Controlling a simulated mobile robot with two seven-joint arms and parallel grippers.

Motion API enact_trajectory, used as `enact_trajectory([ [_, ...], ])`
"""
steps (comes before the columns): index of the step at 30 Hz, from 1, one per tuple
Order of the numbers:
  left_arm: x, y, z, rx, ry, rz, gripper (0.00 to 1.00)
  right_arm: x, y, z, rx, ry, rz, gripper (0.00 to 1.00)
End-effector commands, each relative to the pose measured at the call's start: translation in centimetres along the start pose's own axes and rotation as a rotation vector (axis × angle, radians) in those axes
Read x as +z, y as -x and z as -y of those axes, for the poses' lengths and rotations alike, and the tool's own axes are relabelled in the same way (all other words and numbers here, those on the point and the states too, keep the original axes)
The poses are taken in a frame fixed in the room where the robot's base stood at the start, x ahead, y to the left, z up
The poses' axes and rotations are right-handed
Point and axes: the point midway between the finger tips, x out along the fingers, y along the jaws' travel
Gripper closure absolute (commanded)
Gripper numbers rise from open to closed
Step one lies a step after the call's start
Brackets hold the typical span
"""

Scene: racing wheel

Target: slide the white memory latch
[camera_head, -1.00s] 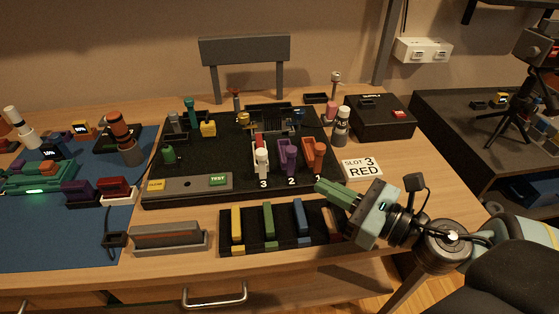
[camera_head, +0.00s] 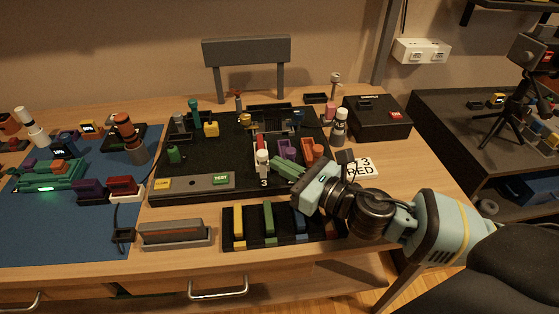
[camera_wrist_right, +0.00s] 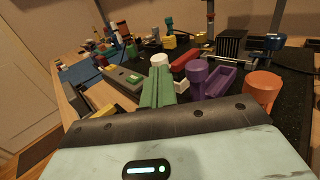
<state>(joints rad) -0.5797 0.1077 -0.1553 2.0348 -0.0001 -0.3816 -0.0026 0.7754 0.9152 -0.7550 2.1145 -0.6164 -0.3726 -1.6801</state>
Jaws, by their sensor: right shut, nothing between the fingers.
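The white memory latch (camera_head: 263,158) stands at the slot marked 3 on the black board (camera_head: 222,147), with a red part just behind it. In the right wrist view its rounded white top (camera_wrist_right: 159,60) shows just beyond my fingertips, which hide its lower part. My right gripper (camera_head: 274,162) is shut and empty, its green fingers pointing left, close to the right side of the latch. I cannot tell whether they touch it. In the right wrist view the shut fingers (camera_wrist_right: 158,73) point away from the camera. My left gripper is not in view.
A purple latch (camera_head: 287,149) and an orange latch (camera_head: 313,149) stand right of the white one, partly behind my gripper. A black tray (camera_head: 227,243) with coloured bars lies in front. A grey panel (camera_head: 195,185) with a TEST button is to the left.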

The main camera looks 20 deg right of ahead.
Motion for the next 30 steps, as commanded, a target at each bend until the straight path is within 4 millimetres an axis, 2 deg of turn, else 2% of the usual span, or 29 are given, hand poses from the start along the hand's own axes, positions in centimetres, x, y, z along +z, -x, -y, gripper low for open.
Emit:
enact_trajectory([
  [6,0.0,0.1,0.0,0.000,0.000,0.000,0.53,0.0,-1.1,0.0,0.000,0.000,-0.001,1.00],
  [16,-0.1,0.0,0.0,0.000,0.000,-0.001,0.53,0.0,-1.2,0.0,0.000,0.000,-0.001,1.00],
  [25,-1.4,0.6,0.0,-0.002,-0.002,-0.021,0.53,0.3,-3.1,1.2,-0.003,0.001,0.003,1.00],
  [30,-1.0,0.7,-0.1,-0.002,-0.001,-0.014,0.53,0.3,-3.4,1.5,-0.005,0.001,0.006,1.00],
])
